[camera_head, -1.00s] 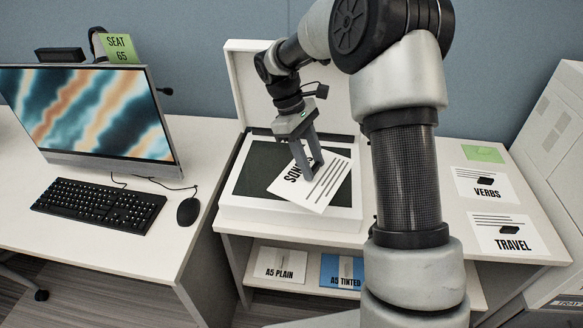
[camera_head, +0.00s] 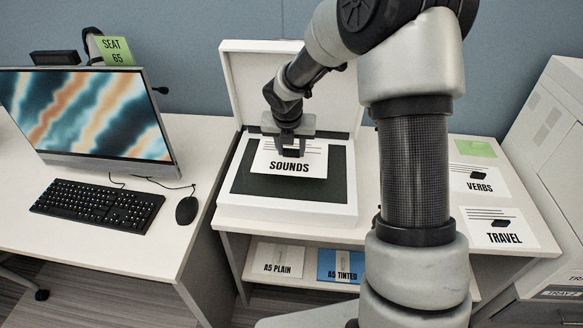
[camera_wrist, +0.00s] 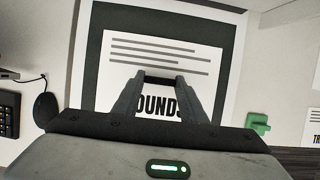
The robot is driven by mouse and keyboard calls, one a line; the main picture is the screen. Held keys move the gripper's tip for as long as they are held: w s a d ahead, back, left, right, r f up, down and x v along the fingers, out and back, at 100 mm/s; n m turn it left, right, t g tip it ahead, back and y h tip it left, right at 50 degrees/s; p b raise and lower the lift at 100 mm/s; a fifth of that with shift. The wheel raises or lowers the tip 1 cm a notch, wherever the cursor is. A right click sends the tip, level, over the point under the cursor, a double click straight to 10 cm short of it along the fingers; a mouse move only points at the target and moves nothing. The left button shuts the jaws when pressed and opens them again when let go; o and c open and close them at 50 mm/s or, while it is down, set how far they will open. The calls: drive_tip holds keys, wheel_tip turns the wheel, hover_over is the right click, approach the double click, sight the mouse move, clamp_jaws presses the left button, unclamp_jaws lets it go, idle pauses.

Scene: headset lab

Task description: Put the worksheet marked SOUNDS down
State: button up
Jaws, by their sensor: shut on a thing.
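The worksheet marked SOUNDS (camera_head: 289,168) is a white sheet with printed lines and a bold title. My gripper (camera_head: 290,150) is shut on it at a dark clip or block on its face. The sheet is over the dark bed (camera_head: 240,178) of a white open-lidded scanner-like box (camera_head: 285,213), roughly square to it. In the wrist view the sheet (camera_wrist: 150,50) lies inside the dark bed's outline, with the fingers (camera_wrist: 161,85) hiding part of the title. I cannot tell whether the sheet touches the bed.
The raised lid (camera_head: 255,85) stands behind the box. Worksheets marked VERBS (camera_head: 475,180) and TRAVEL (camera_head: 485,222) lie at the right, with a green card (camera_head: 474,148) behind. Stacks marked A5 PLAIN (camera_head: 279,262) and A5 TINTED (camera_head: 340,268) sit on the shelf below. A keyboard (camera_head: 97,206) and mouse (camera_head: 187,210) are at left.

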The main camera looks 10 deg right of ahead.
sight(291, 162)
wheel_tip(291, 162, down, 7)
drive_tip(key=shift+r+b, duration=0.1)
drive_tip(key=shift+b, duration=0.75)
drive_tip(key=o, duration=1.1)
drive_tip(key=shift+c, duration=0.2)
